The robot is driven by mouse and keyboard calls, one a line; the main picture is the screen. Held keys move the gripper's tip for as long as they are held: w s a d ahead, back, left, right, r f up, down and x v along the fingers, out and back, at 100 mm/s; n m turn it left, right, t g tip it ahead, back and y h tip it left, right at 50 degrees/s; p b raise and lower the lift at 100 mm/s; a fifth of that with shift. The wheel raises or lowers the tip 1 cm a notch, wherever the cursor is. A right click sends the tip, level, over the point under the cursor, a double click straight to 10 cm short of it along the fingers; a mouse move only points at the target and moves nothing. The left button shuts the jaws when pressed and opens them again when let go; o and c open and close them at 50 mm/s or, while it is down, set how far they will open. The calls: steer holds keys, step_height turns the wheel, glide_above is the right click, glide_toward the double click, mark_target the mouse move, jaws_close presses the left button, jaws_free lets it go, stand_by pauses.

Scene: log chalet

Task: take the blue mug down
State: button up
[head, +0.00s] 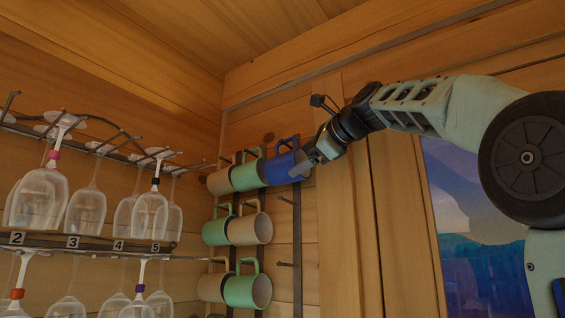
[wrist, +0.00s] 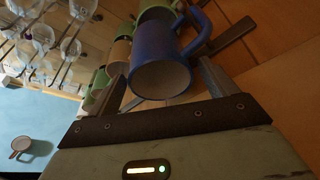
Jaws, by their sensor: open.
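The blue mug (head: 279,168) hangs on its side at the right end of the top row of a wall peg rack, its handle up and its mouth facing right. My gripper (head: 305,164) is at the mug's mouth end. In the wrist view the blue mug (wrist: 160,62) lies between the two spread fingers of my gripper (wrist: 162,88), its open mouth toward the camera. The right finger is close to the mug's side; I cannot tell whether it touches. The far parts of the fingers are partly hidden.
A green mug (head: 245,176) hangs directly left of the blue mug, with a tan mug (head: 219,181) beyond it. Several more mugs hang below. Stemmed glasses (head: 151,212) hang at the left. A bare peg (head: 286,199) sits below the blue mug.

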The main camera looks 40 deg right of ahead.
steer(key=p+x, duration=0.1)
steer(key=x, duration=0.2)
steer(key=shift+w+a+f, duration=0.1)
steer(key=shift+w+f, duration=0.05)
steer(key=shift+w, duration=0.2)
steer(key=c, duration=1)
steer(key=shift+o, duration=0.2)
steer(key=shift+r, duration=0.65)
steer(key=s+a+b, duration=0.2)
steer(key=s+a, duration=0.1)
steer(key=a, duration=0.5)
steer(key=s+a+b, duration=0.2)
steer(key=s+a, duration=0.1)
steer(key=a, duration=0.6)
steer(key=shift+b, duration=0.3)
steer(key=shift+s+r, duration=0.1)
